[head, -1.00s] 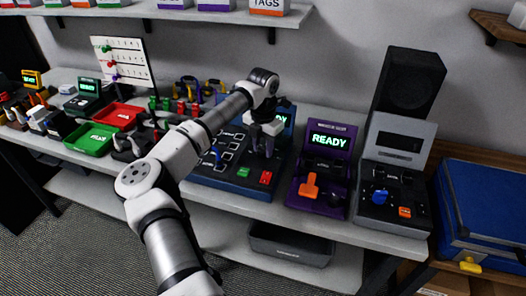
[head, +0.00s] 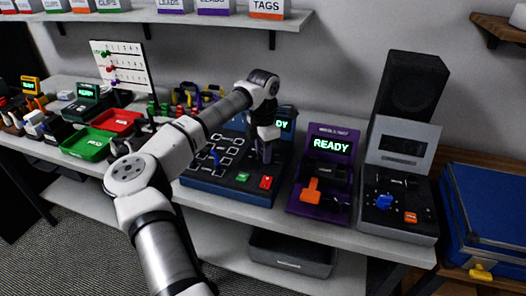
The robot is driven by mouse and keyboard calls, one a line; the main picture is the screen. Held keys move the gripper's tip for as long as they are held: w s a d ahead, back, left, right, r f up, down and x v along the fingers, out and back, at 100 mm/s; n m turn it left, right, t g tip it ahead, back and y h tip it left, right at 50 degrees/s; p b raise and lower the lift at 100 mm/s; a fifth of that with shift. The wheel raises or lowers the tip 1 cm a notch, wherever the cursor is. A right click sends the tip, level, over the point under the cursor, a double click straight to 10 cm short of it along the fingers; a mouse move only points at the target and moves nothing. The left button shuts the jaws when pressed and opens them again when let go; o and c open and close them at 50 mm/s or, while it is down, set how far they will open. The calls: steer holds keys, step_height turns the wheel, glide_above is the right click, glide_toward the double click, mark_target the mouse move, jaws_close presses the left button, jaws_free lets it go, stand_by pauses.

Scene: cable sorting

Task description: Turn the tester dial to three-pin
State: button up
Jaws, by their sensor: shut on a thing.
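The tester is a dark blue panel (head: 228,191) on the bench with a lit green screen (head: 284,124), a blue lever (head: 215,156), white-outlined squares, a green button (head: 243,177) and a red button (head: 266,182). My gripper (head: 264,157) points down onto the panel's right part, behind the two buttons and in front of the screen. Its fingers are shut on the tester dial, which they hide. The dial's pointer and position marks cannot be read. My gripper and wrist cover the left part of the screen.
A purple READY unit (head: 302,202) with an orange lever stands close on the right, then a grey unit (head: 400,222) with a blue knob. Green (head: 86,143) and red (head: 118,118) trays lie to the left. A shelf (head: 190,17) hangs above.

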steer(key=o, duration=1)
step_height(320, 180, up, 14)
steer(key=b, duration=0.3)
